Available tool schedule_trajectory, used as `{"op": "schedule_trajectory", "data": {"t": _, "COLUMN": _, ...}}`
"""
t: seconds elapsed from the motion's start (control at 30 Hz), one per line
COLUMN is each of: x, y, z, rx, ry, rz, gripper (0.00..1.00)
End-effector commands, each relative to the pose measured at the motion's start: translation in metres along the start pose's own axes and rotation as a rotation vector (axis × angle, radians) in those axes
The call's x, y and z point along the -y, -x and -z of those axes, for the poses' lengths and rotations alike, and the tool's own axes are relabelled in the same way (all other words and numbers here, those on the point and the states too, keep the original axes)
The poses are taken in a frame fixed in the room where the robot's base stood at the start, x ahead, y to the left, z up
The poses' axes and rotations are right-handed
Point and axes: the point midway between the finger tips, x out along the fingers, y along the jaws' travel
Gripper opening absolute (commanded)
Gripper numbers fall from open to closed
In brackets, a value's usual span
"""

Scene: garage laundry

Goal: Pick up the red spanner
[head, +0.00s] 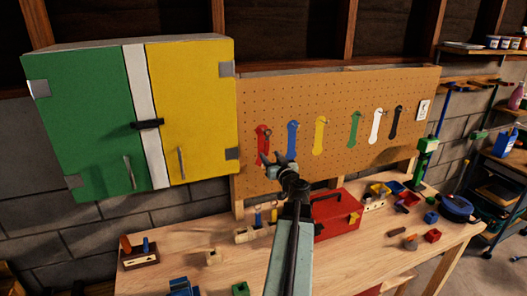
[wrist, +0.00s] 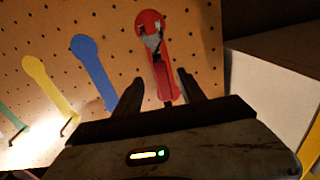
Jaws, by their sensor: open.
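The red spanner (head: 262,138) hangs at the left end of a row of coloured spanners on the pegboard (head: 380,90). In the wrist view the red spanner (wrist: 164,78) shows with its round end at the top and its shaft running down between my fingers. My gripper (head: 271,160) is in front of the spanner's lower part in the head view and partly hides it. In the wrist view my gripper (wrist: 160,78) is open, one finger on each side of the shaft. I cannot tell whether either finger touches it.
The blue spanner (head: 292,138) hangs close beside the red one, with the yellow spanner (head: 319,134) beyond. A green and yellow cabinet (head: 90,125) stands out just left of the pegboard. Below are the wooden bench (head: 345,262) and a red toolbox (head: 338,212).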

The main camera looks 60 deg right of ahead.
Motion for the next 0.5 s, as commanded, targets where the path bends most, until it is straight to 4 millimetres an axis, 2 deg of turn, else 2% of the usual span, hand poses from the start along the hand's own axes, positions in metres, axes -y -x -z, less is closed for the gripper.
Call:
{"op": "schedule_trajectory", "data": {"t": 0.2, "x": 0.003, "y": -0.032, "z": 0.009, "rx": 0.000, "ry": 0.000, "rz": 0.003, "gripper": 0.47}}
{"op": "schedule_trajectory", "data": {"t": 0.3, "x": 0.003, "y": -0.049, "z": 0.007, "rx": 0.000, "ry": 0.000, "rz": 0.005, "gripper": 0.47}}
{"op": "schedule_trajectory", "data": {"t": 0.5, "x": 0.004, "y": -0.051, "z": 0.006, "rx": 0.000, "ry": 0.000, "rz": 0.003, "gripper": 0.47}}
